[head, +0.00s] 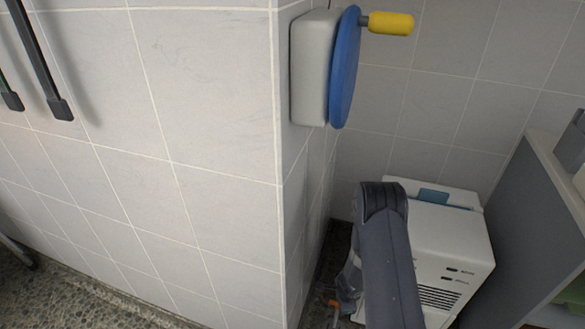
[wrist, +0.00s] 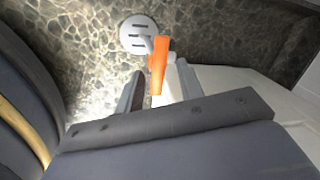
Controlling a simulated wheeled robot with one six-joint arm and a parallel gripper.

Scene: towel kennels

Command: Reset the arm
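My arm reaches down in the head view into the gap between the tiled wall and a white box unit (head: 450,240). My gripper (head: 342,300) is low there, partly hidden by my arm. In the wrist view its two fingers (wrist: 157,92) stand apart. An orange lever (wrist: 158,65) lies between and beyond the fingertips, close to the right finger; I cannot tell whether they touch. A small orange part also shows beside my gripper in the head view (head: 333,303). Beyond the lever, a pale round slotted disc (wrist: 136,34) shows against the pebbled floor.
A tiled wall corner (head: 280,200) stands close left of my arm. A blue wheel (head: 345,68) with a yellow handle (head: 391,23) juts out above. A grey panel (head: 540,220) stands at right. Dark bars (head: 45,70) hang at upper left.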

